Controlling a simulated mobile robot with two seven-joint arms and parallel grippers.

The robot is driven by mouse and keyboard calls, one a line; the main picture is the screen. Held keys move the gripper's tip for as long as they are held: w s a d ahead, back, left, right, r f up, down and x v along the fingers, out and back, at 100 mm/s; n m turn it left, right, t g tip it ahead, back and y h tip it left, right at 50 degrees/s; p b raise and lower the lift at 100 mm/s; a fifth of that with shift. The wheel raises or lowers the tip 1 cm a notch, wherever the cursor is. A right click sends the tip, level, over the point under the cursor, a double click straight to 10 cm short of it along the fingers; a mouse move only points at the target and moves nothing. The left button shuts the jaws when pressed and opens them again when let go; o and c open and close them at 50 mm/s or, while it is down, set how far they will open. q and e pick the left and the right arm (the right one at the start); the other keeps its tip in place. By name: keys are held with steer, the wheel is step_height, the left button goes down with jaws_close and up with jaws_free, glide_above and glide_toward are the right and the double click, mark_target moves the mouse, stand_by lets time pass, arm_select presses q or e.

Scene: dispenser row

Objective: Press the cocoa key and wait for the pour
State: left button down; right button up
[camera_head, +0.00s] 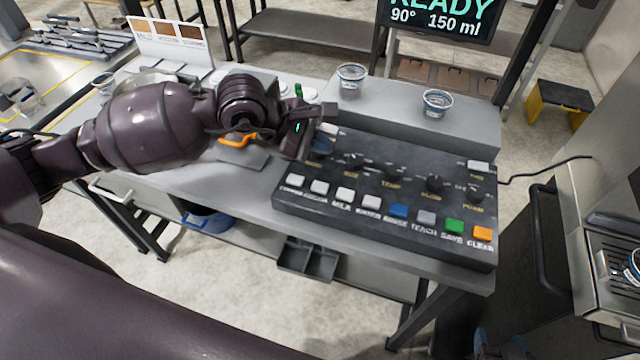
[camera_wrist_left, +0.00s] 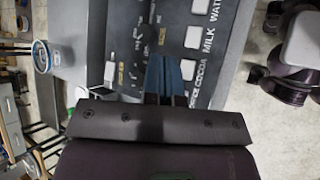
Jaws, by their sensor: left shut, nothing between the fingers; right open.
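The dark key panel (camera_head: 385,190) has a front row of keys. The white cocoa key (camera_head: 319,187) is second from the left; in the left wrist view its label reads COCOA by a white key (camera_wrist_left: 187,69). My left gripper (camera_head: 320,146) is shut and empty, above the panel's back left part, behind the cocoa key. In the left wrist view its blue fingertips (camera_wrist_left: 165,72) appear beside that key; I cannot tell any contact. The display (camera_head: 440,18) reads READY, 90°, 150 ml. My right gripper (camera_head: 499,338) is open at the bottom edge, mostly cut off.
Two cups (camera_head: 437,102) (camera_head: 351,78) stand on the grey ledge (camera_head: 400,118). A machine (camera_head: 620,262) stands at right.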

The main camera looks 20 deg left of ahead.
mark_target(320, 188)
arm_select(q)
step_height(320, 188, down, 8)
steer(key=b, duration=0.3)
steer(key=shift+b, duration=0.35)
steer(key=shift+f, duration=0.35)
stand_by(0.7)
stand_by(0.3)
stand_by(0.4)
